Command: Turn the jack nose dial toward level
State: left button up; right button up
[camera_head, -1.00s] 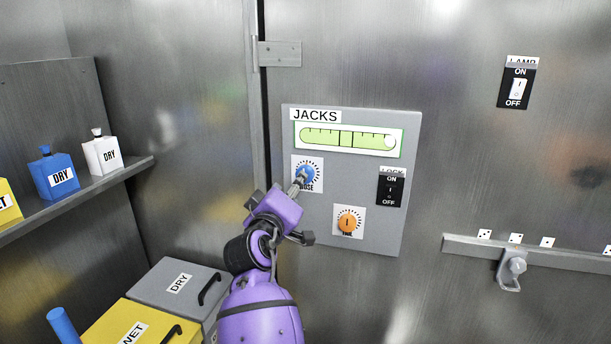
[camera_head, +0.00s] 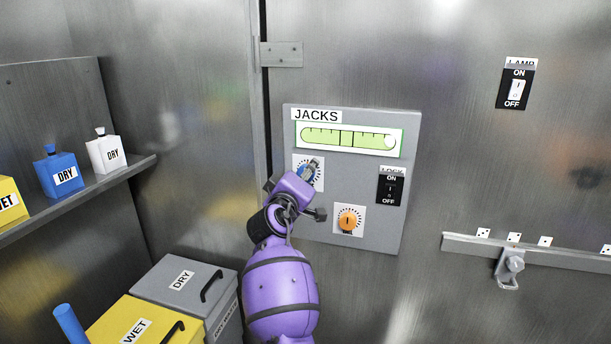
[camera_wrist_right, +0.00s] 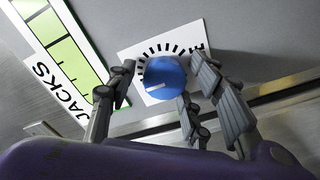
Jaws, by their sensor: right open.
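The grey JACKS panel (camera_head: 360,226) is on the metal wall. Its green level gauge (camera_head: 346,139) has a round white bubble at the right end. The blue nose dial (camera_head: 301,175) is below the gauge's left end, partly hidden by my right gripper (camera_head: 309,168). In the right wrist view the blue dial (camera_wrist_right: 166,78) shows a pale pointer mark. The fingers of my right gripper (camera_wrist_right: 160,83) are apart on both sides of the dial; I cannot tell whether they touch it. My left gripper is out of view.
An orange dial (camera_head: 348,220) sits below right of the nose dial, close to my wrist. A black lock switch (camera_head: 390,189) is to the right. A shelf with bottles (camera_head: 56,172) and lidded boxes (camera_head: 182,275) stand at the left.

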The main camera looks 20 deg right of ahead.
jog(key=c, duration=1.1)
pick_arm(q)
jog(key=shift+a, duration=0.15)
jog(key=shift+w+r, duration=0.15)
pick_arm(e)
jog(key=shift+r, duration=0.1)
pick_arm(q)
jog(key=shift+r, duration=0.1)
pick_arm(e)
jog(key=shift+n, duration=0.3)
